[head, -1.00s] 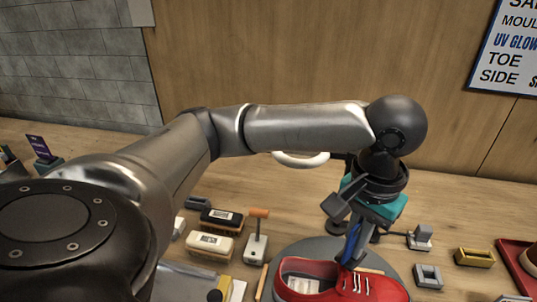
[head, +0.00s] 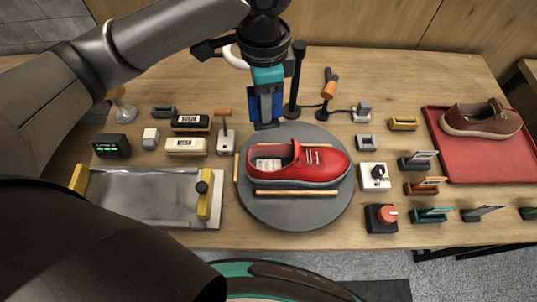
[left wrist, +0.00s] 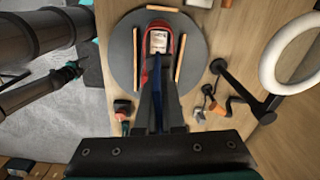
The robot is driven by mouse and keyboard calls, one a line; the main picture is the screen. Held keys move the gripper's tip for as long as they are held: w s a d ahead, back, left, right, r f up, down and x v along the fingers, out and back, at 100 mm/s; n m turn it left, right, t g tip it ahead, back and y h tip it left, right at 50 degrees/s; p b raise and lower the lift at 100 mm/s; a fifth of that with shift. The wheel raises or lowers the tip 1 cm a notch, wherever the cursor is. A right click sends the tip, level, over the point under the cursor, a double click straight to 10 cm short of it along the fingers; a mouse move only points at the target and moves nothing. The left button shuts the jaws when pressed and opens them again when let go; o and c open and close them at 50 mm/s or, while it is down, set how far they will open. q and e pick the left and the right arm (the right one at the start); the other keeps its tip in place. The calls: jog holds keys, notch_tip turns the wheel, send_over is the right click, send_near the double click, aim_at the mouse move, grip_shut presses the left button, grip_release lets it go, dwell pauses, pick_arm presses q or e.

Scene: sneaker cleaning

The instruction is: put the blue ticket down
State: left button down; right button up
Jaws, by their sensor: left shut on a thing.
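The blue ticket (head: 253,104) is upright between the fingers of my left gripper (head: 266,122). The gripper is shut on it, pointing down at the back left edge of the round grey turntable (head: 290,212), behind the red shoe (head: 318,164). In the left wrist view, the ticket shows as a thin blue strip (left wrist: 158,92) between the dark fingers, which cover part of the shoe. My right gripper is outside the head view. A dark arm end at the left of the left wrist view may be it, but its jaws are unclear.
Wooden sticks (head: 296,192) lie around the shoe on the turntable. Two brushes (head: 186,146) and a small orange-handled tool (head: 225,140) stand left of it. A black post (head: 295,82) rises close behind the gripper. Ticket-like cards in holders (head: 418,160) and a red tray (head: 462,166) are at the right.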

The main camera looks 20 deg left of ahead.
pick_arm(q)
jog(key=shift+d+r+m+p, duration=0.35)
jog(key=shift+r+m+p, duration=0.15)
jog(key=shift+m, duration=0.3)
jog(key=shift+f, duration=0.2)
jog(key=b, duration=0.3)
send_near(269, 160)
jog(key=f, duration=0.1)
jog(key=s+f, duration=0.1)
jog(key=f, duration=0.1)
jog(key=s+f, duration=0.1)
jog(key=f, duration=0.1)
jog(key=shift+d+f, duration=0.15)
jog(key=shift+d, duration=0.1)
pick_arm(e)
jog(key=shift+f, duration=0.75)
pick_arm(q)
jog(key=shift+f, duration=0.2)
jog(key=c, duration=1.3)
grip_release()
jog(key=shift+r, duration=0.15)
notch_tip(269, 160, up, 12)
jog(key=shift+r+p, duration=0.1)
jog(key=shift+p, duration=0.7)
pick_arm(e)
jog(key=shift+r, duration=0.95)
